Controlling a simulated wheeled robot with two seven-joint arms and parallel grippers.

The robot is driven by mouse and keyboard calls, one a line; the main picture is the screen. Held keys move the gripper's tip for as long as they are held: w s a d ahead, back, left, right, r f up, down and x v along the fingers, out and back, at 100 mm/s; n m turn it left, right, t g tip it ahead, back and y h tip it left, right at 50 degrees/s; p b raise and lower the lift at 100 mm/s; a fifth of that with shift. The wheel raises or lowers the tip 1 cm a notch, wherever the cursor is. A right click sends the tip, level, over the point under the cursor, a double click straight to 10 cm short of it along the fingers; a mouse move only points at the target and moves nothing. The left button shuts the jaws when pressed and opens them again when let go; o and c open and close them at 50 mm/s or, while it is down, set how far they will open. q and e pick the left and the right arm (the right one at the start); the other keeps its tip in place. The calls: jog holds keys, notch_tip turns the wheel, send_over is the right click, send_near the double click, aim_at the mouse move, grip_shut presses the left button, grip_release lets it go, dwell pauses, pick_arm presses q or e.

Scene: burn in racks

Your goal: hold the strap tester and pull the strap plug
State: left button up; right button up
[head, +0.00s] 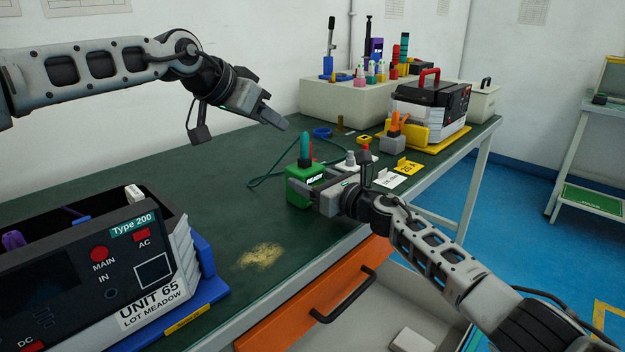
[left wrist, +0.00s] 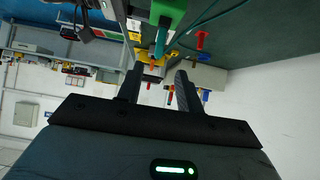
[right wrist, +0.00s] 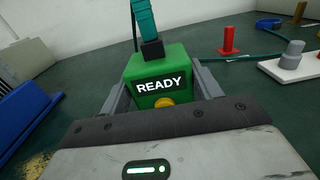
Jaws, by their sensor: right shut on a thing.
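The strap tester (head: 300,172) is a green box on the bench, with a small lit display; in the right wrist view (right wrist: 160,66) the display reads READY above a yellow button. The teal strap plug (head: 305,147) stands upright on its top, with a black base in the right wrist view (right wrist: 152,49). My right gripper (head: 308,194) is shut on the tester, one finger on each side. My left gripper (head: 274,114) is open and empty, above and left of the plug. In the left wrist view the plug (left wrist: 160,42) lies beyond the finger gap, apart from the fingers.
A Type 200 unit (head: 100,270) in a blue tray stands at the front left. A teal cord (head: 268,174) lies behind the tester. A small red post (right wrist: 229,40) and a white plate with a grey knob (right wrist: 292,62) stand nearby. An orange drawer (head: 310,305) is open below.

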pick_arm(q)
jog(key=shift+o, duration=0.4)
jog(key=s+d+r+m+h, duration=0.1)
jog(key=s+d+r+h, duration=0.1)
jog(key=d, duration=0.5)
jog(key=s+d+r+m+h, duration=0.2)
jog(key=d+h, duration=0.1)
jog(key=d, duration=0.4)
jog(key=s+d+r+m+h, duration=0.1)
jog(key=s+d+r+h, duration=0.15)
jog(key=d, duration=0.45)
jog(key=s+d+r+n+t+h, duration=0.4)
jog(key=s+d+r+h, duration=0.2)
jog(key=s+d+r, duration=0.55)
jog(key=w+a+f+n+t+y, duration=0.7)
jog(key=a+f+t+y, duration=0.25)
jog(key=a, duration=0.25)
jog(key=n+g+y, duration=0.2)
jog(key=g+y, duration=0.1)
jog(key=y, duration=0.8)
send_near(304, 146)
jog(key=w, duration=0.8)
jog(key=shift+w+d+f, duration=0.1)
jog(key=shift+w, duration=0.1)
jog(key=shift+c, duration=0.3)
